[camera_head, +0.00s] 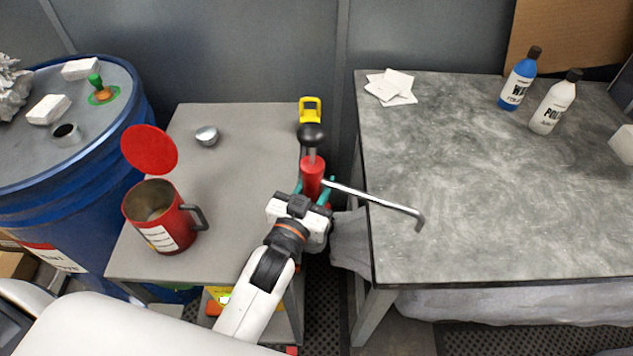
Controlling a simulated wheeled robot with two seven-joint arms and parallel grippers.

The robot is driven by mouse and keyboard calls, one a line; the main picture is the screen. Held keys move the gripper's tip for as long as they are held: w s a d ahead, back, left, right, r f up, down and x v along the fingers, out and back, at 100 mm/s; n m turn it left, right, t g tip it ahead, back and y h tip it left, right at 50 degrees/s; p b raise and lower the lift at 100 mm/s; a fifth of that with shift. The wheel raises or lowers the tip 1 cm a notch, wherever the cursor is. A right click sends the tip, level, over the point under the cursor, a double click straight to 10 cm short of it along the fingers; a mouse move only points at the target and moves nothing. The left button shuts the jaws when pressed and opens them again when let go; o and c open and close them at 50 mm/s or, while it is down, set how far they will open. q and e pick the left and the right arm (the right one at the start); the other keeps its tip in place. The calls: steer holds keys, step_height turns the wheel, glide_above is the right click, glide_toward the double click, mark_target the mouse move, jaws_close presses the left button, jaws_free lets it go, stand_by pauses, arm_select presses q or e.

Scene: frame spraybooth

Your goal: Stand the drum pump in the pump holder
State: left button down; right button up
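The drum pump (313,172) has a red body, a black knob on top and a bent silver spout reaching right toward the grey table. It looks roughly upright at the right edge of the small table. My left gripper (313,190) has its teal fingers on either side of the red body and appears shut on it. The pump's lower end is hidden behind the gripper. A yellow bracket (310,109) with an opening stands just behind the pump at the table's far right corner; I cannot tell whether it is the pump holder. My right gripper is not in view.
A red open-lidded can (161,222) and a small silver cap (207,136) sit on the small table (225,180). A blue drum (112,200) stands left. The grey table (490,190) holds two bottles and white cloths at its back. A narrow gap separates the tables.

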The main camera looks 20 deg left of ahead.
arm_select(q)
steer(key=shift+f+b, duration=1.3)
steer(key=shift+f, duration=0.3)
stand_by(0.8)
steer(key=c, duration=0.9)
jaws_free()
steer(key=shift+f, duration=0.1)
steer(key=shift+s+f, duration=0.1)
steer(key=shift+f, duration=0.3)
steer(key=shift+s+a+r+b, duration=0.1)
steer(key=shift+s+a+b, duration=0.15)
steer(key=shift+s, duration=1.75)
steer(key=shift+s+a+r+b, duration=0.1)
steer(key=shift+s+a+b, duration=0.2)
steer(key=shift+s, duration=1.65)
steer(key=shift+s+a+r+b, duration=0.1)
steer(key=shift+s+b, duration=0.25)
steer(key=shift+s, duration=1.65)
